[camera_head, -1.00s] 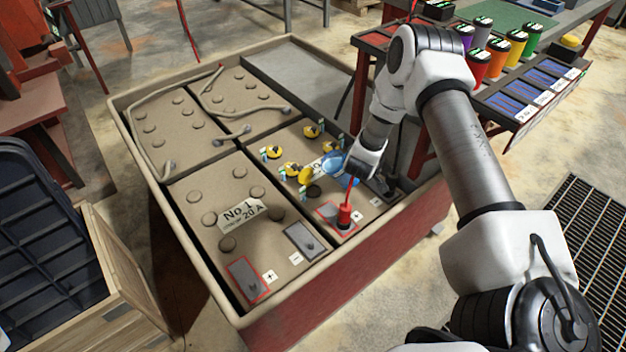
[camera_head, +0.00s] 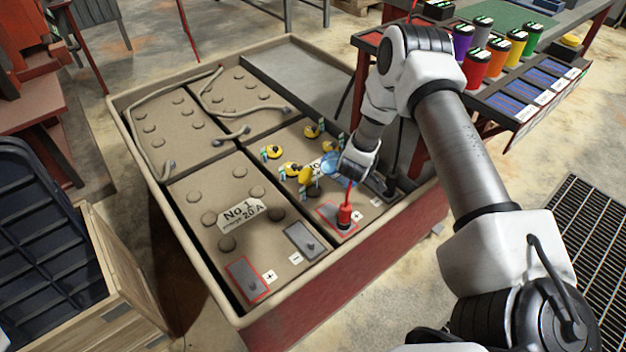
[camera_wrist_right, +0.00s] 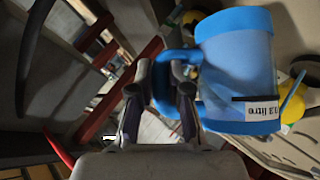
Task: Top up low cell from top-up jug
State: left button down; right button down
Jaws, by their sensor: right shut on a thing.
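A blue jug (camera_head: 329,163) is over the right front battery block (camera_head: 335,205), largely hidden by my right wrist in the head view. In the right wrist view, the jug (camera_wrist_right: 236,60) is large, with a white label reading litre. My right gripper (camera_wrist_right: 162,88) is shut on its handle. In the head view, the right gripper (camera_head: 346,170) comes from the right above the block. Yellow caps (camera_head: 291,170) sit on this block; one yellow piece (camera_head: 305,175) is beside the jug. A thin grey shape just below the jug is too small to identify. My left gripper is not in view.
A red-tipped terminal lead (camera_head: 345,213) stands at the block's front, close under my wrist. The red crate's rim (camera_head: 255,318) surrounds the blocks. A bench (camera_head: 515,110) with coloured cans stands behind right; a wooden box (camera_head: 110,285) is at left.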

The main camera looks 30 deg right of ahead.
jog(key=shift+w+a+r+n+h+b, duration=0.25)
jog(key=shift+a+r+n+h+b, duration=0.2)
jog(key=shift+a+h+b, duration=0.3)
dwell(3.2)
